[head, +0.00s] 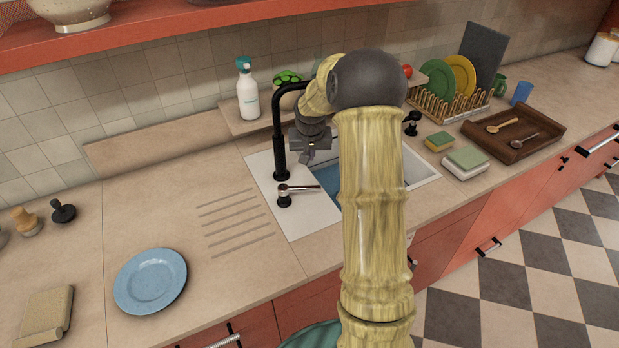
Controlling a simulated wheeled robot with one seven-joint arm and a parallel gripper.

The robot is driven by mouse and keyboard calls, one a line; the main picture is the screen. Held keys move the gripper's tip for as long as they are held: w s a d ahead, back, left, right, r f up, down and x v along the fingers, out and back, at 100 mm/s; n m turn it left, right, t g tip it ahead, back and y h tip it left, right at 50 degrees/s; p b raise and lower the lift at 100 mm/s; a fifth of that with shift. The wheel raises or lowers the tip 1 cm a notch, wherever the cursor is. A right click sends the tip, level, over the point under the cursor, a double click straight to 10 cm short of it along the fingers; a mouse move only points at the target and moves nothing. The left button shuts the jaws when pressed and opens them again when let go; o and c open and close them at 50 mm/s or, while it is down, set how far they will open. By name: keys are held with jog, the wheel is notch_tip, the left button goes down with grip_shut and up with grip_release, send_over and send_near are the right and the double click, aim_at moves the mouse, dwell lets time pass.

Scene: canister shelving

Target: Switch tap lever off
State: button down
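The black tap (279,135) rises in a tall curved neck at the left side of the sink (420,174). Its lever (302,188) is a thin silver bar on a short black post (284,201), in front of the tap's base. The bar points right, toward the basin. My gripper (309,158) hangs just right of the tap's neck, above and behind the lever in the picture, apparently clear of it. Its fingers are small and dark, and I cannot tell whether they are open. My arm hides much of the basin and the tap's spout end.
A spray bottle (247,92) stands on a ledge behind the tap. A blue plate (150,281) lies on the counter at left. Sponges (466,162), a dish rack (447,104) and a brown tray (514,132) are at right. The grooved drainboard (235,221) is clear.

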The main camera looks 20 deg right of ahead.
aim_at(299, 189)
jog(key=p+x, duration=0.3)
jog(key=x, duration=0.7)
jog(key=shift+f, duration=0.1)
jog(key=s, duration=0.1)
jog(key=s+p, duration=0.1)
jog(key=a, duration=0.1)
jog(key=shift+s+a+r, duration=0.1)
jog(key=shift+s+r, duration=0.15)
jog(key=shift+s, duration=0.15)
jog(key=shift+s+a+f+p, duration=0.1)
jog(key=shift+s+a+p, duration=0.1)
jog(key=shift+s+p, duration=0.2)
jog(key=shift+s+f+b, duration=0.1)
jog(key=shift+s+b, duration=0.05)
jog(key=shift+b, duration=0.2)
